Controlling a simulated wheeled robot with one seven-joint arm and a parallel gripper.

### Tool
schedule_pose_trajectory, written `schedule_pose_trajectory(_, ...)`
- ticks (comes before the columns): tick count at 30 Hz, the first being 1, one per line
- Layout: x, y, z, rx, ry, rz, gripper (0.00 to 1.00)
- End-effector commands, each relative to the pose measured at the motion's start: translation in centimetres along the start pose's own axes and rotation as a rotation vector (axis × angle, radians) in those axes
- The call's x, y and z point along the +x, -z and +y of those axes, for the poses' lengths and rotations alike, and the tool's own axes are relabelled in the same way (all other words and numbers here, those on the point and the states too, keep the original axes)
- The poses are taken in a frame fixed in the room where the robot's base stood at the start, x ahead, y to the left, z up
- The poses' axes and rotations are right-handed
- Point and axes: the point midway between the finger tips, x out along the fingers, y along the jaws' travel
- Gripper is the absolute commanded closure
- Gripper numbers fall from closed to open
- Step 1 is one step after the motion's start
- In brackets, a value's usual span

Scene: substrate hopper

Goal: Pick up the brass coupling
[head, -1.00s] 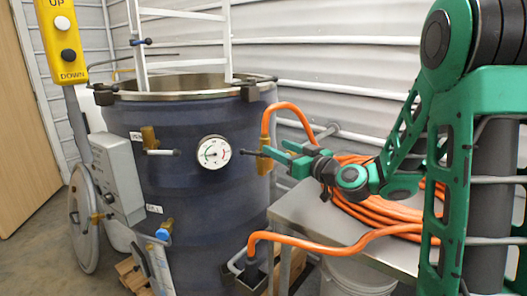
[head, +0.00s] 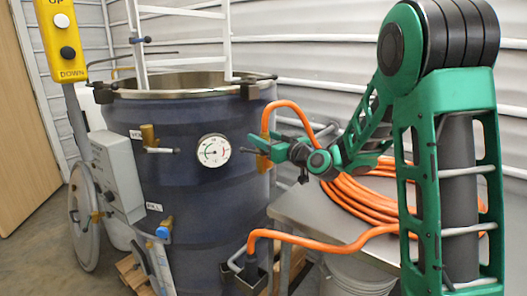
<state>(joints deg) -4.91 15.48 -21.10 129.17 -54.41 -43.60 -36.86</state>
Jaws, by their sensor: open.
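The brass coupling (head: 263,164) is upright at the right side of the dark blue vessel (head: 190,195). The orange hose (head: 288,106) runs down into its top. My gripper (head: 264,150) is open and reaches in from the right at the coupling's mid-height. Its green fingers overlap the coupling in the picture and hide part of it. I cannot tell whether the fingers touch it or stand on both sides of it.
A metal table (head: 312,215) with more coiled orange hose stands below my arm. A round gauge (head: 213,150) and a brass valve (head: 149,136) are on the vessel's front. A white ladder (head: 185,13) rises behind it. A white bucket (head: 350,280) is under the table.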

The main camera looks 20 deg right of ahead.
Motion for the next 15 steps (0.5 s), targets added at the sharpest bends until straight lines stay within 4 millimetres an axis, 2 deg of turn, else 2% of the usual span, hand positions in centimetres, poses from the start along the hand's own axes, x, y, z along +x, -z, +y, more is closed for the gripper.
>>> schedule_pose_trajectory(2, -0.02, 0.00, 0.00, 0.000, 0.000, 0.000, 0.51)
schedule_pose_trajectory(3, -0.02, 0.00, 0.00, 0.000, 0.000, 0.000, 0.56)
schedule_pose_trajectory(9, -0.03, -0.01, -0.01, 0.000, 0.000, 0.000, 1.00)
schedule_pose_trajectory(15, -0.03, 0.04, -0.02, 0.000, 0.000, 0.001, 1.00)
